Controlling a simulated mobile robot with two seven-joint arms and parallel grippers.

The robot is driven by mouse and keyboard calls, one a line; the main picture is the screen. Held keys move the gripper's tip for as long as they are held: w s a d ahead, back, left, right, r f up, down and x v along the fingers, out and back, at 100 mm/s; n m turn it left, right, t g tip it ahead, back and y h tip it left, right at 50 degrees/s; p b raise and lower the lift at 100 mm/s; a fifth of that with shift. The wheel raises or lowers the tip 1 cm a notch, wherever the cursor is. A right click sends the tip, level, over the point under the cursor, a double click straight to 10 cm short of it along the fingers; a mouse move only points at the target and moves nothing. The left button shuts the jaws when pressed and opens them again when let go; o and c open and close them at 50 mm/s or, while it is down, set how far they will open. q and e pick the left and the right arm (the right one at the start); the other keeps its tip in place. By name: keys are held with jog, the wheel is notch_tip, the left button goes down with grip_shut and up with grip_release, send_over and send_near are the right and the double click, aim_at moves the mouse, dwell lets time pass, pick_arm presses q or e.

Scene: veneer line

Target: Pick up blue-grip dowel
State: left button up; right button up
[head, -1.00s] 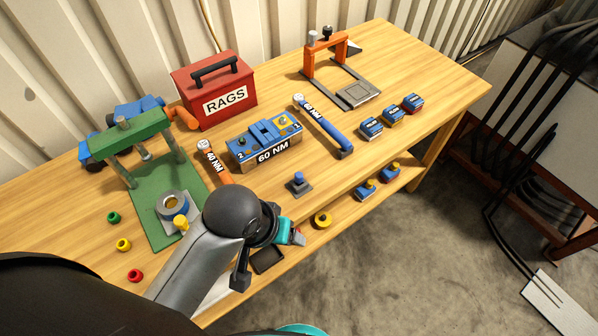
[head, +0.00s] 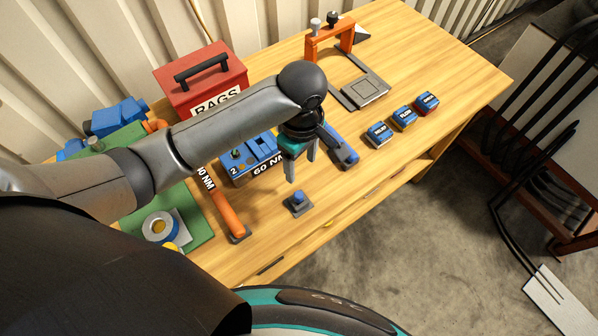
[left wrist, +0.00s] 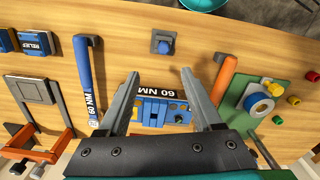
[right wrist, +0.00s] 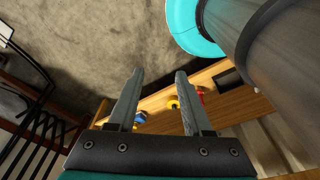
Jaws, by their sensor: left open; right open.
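A small blue-topped peg, which looks like the blue-grip dowel (head: 298,197), stands upright in a dark grey square base on the table. It also shows in the left wrist view (left wrist: 163,46), at the top, beyond my fingertips. My left gripper (head: 300,168) is open and empty, pointing down above the table, just behind the dowel and in front of the blue 60 NM block (head: 240,172). The block also shows between and below the left fingers (left wrist: 155,109). My right gripper (right wrist: 160,73) is open and empty, with the floor and the table edge beyond it.
A blue-handled wrench (head: 342,150) and an orange-handled wrench (head: 227,212) lie either side of the block. A red RAGS box (head: 200,75), orange frame (head: 330,38) and green stand (head: 200,210) surround the area.

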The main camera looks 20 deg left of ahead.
pick_arm(q)
jog(key=b, duration=0.1)
send_over(299, 194)
notch_tip(299, 194, down, 6)
jog(key=shift+d+f, duration=0.1)
jog(key=shift+d, duration=0.05)
notch_tip(299, 194, down, 3)
jog(key=shift+r, duration=0.2)
jog(key=shift+f, duration=0.85)
jog(key=f, duration=0.2)
jog(key=f+b, duration=0.1)
jog(key=shift+a+f, duration=0.25)
jog(key=shift+f, duration=0.45)
pick_arm(e)
jog(key=shift+g, duration=0.4)
jog(key=s+f, duration=0.1)
jog(key=s+d, duration=0.1)
jog(key=s, duration=0.1)
jog(key=s+f, duration=0.1)
jog(key=s, duration=0.1)
jog(key=shift+d+f, duration=0.25)
jog(key=shift+f, duration=0.05)
